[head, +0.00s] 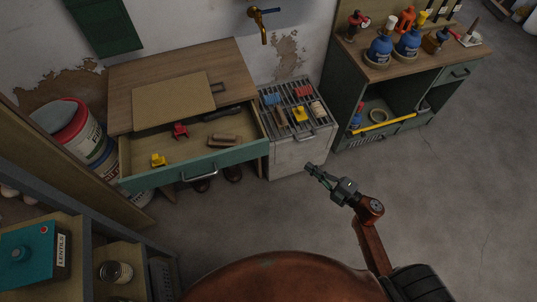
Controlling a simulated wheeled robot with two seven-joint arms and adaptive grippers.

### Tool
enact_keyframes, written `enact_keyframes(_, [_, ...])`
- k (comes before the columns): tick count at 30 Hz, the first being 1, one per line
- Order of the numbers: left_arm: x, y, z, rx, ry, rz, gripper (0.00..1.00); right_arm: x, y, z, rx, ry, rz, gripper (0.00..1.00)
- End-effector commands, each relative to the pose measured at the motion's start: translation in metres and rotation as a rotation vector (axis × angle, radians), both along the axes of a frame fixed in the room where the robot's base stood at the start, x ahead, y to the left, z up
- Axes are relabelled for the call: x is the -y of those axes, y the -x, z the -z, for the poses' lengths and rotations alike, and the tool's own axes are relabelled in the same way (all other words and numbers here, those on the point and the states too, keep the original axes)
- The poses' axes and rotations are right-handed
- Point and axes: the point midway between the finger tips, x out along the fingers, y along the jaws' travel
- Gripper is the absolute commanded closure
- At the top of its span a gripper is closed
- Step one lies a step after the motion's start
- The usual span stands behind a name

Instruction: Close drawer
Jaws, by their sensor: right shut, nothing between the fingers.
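The drawer (195,170) stands pulled out from the wooden cabinet on the left. Its front is green with a metal bar handle (199,177). Inside lie a yellow item (158,160), a red item (180,130), a brown block (224,140) and a dark object toward the back. A flat board (173,100) lies on the wooden top (222,65) above it. My right gripper (311,169) is shut and empty, over the floor to the right of the drawer front and apart from it. My left gripper is not in view.
A green workbench (345,95) with blue bottles is at the back right. Paint buckets (75,125) and a shelf crowd the left. The floor at right is clear.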

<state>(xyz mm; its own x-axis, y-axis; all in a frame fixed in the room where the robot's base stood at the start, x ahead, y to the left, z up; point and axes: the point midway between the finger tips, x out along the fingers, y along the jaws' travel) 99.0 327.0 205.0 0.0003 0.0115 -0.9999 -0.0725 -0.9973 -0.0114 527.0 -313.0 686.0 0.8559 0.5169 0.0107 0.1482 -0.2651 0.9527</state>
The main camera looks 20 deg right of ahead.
Motion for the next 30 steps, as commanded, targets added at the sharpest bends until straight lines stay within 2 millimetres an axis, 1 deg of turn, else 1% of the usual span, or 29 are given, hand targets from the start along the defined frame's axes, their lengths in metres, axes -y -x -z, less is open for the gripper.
enact_keyframes(1, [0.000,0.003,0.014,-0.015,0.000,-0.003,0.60,-0.014,0.003,-0.001,0.048,0.063,-0.063,1.00])
enact_keyframes(4, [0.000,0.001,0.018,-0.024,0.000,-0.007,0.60,-0.036,0.013,-0.019,0.125,0.166,-0.163,1.00])
enact_keyframes(8, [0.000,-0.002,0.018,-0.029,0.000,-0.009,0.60,-0.051,0.021,-0.029,0.173,0.237,-0.228,1.00])
enact_keyframes(11, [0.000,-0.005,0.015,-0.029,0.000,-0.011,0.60,-0.057,0.019,-0.032,0.184,0.253,-0.241,1.00])
enact_keyframes(14, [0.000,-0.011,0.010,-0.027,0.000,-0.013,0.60,-0.066,0.010,-0.034,0.186,0.253,-0.242,1.00])
enact_keyframes(17, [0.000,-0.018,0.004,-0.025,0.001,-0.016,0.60,-0.079,-0.003,-0.033,0.186,0.251,-0.241,1.00])
enact_keyframes(20, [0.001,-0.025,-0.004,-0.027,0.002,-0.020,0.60,-0.094,-0.018,-0.033,0.186,0.251,-0.241,1.00])
enact_keyframes(26, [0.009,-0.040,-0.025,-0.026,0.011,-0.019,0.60,-0.123,-0.048,-0.032,0.184,0.249,-0.241,1.00])
enact_keyframes(27, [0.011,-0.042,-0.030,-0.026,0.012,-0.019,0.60,-0.126,-0.054,-0.031,0.184,0.250,-0.240,1.00])
enact_keyframes(30, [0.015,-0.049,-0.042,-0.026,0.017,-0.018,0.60,-0.124,-0.067,-0.031,0.181,0.251,-0.238,1.00])
